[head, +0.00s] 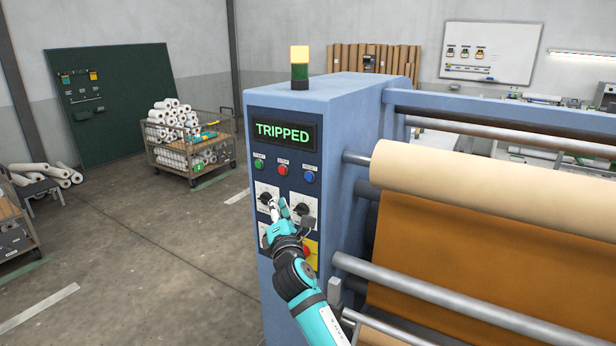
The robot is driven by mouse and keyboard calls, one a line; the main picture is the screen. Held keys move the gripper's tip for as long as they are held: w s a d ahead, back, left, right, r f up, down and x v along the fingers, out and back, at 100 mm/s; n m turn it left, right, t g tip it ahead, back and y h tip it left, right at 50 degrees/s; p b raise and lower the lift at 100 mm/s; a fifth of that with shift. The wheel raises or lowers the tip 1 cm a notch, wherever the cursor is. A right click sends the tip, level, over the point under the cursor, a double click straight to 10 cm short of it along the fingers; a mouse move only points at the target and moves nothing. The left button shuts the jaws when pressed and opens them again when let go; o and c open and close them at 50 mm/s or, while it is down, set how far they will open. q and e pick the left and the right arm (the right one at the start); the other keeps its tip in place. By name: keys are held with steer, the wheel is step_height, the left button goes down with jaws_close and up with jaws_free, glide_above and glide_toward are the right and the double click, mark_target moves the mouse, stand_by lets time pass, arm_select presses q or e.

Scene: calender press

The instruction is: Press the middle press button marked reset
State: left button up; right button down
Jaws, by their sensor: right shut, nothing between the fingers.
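A row of three press buttons sits under the display on the blue press cabinet: a green button (258,164) at left, a red button (282,170) in the middle and a blue button (309,176) at right. Their small labels are too small to read surely. The display (284,132) reads TRIPPED. My right gripper (281,204) is shut and empty, in front of the panel between the two upper rotary knobs, below the red button. It appears apart from the buttons and hides part of the lower panel. My left gripper is not in view.
Rotary knobs (265,197) and a red button on a yellow plate (312,253) lie around my right gripper. Rollers and a tan web (460,190) fill the right side. A signal lamp (300,67) tops the cabinet. Open floor lies left, with a roll cart (190,158) behind.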

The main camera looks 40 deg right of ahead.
mark_target(309, 177)
step_height(309, 177, up, 2)
steer(key=shift+s+d, duration=0.15)
steer(key=shift+w+d+b, duration=0.1)
steer(key=shift+w+d, duration=0.45)
steer(key=shift+d, duration=0.8)
steer(key=shift+w+d+b, duration=0.1)
steer(key=shift+w+d, duration=0.5)
steer(key=shift+d, duration=0.8)
steer(key=shift+w+d+b, duration=0.1)
steer(key=shift+w+d, duration=0.45)
steer(key=shift+d, duration=0.8)
steer(key=shift+w+d, duration=0.15)
steer(key=shift+d, duration=0.2)
steer(key=shift+w+d, duration=0.15)
steer(key=shift+d, duration=0.2)
steer(key=shift+a, duration=0.15)
steer(key=shift+s+a, duration=0.35)
steer(key=shift+a, duration=0.25)
